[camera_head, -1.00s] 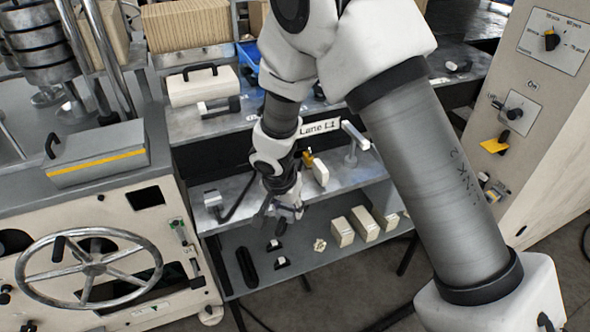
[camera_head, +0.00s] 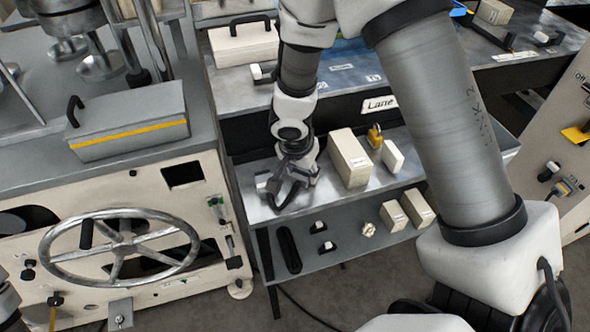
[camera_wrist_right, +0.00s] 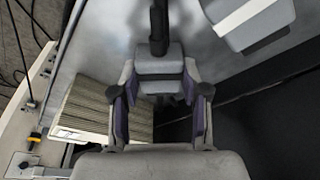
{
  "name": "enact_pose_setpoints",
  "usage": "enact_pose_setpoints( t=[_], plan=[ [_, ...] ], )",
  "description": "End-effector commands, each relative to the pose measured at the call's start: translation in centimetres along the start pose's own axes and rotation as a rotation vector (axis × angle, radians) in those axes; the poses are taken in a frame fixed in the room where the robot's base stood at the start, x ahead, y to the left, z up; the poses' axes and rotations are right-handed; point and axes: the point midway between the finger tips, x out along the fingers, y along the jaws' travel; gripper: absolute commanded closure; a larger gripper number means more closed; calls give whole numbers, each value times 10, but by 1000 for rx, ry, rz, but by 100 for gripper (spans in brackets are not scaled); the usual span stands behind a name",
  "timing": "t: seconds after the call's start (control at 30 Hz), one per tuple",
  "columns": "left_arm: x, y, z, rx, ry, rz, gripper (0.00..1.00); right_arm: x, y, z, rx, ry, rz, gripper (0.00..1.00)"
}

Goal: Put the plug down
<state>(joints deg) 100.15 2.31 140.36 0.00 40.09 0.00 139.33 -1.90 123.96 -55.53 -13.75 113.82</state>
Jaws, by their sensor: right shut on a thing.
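The plug (camera_wrist_right: 160,68) is a grey block with a black cable rising from it in the right wrist view. My right gripper (camera_wrist_right: 158,92) is shut on it, a finger on each side. In the head view my right gripper (camera_head: 301,178) is over the left part of the middle metal shelf (camera_head: 325,196). A black cable loop (camera_head: 287,198) hangs beside it. The plug is hard to make out there, and I cannot tell whether it touches the shelf. A grey block (camera_head: 262,182) sits at the shelf's left end. My left gripper is not clearly seen.
A cream box (camera_head: 349,158), a yellow padlock (camera_head: 375,137) and a white block (camera_head: 392,157) stand right of the gripper. The lower shelf (camera_head: 330,255) holds several small items. A machine with a handwheel (camera_head: 120,248) stands left.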

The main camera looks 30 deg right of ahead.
Motion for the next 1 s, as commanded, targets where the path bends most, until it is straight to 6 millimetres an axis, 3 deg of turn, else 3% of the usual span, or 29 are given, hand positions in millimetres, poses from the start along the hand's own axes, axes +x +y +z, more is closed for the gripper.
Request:
enact_pose_setpoints(
  t=[0.37,0.4,0.43,0.47,0.83,1.0],
  plan=[
    [4,0,-1,0,2,0,30,3,0,1,0,0,0,100],
    [3,0,-1,1,2,0,30,2,0,0,0,0,0,44],
    [3,0,-1,1,2,0,30,1,0,0,0,0,0,34],
    [3,0,-1,1,2,0,30,1,0,0,0,0,0,30],
    [-5,0,-1,1,2,0,30,-5,0,-2,0,0,0,30],
    [-26,0,-1,1,2,0,30,-40,-1,-3,0,4,-2,30]
  ],
)
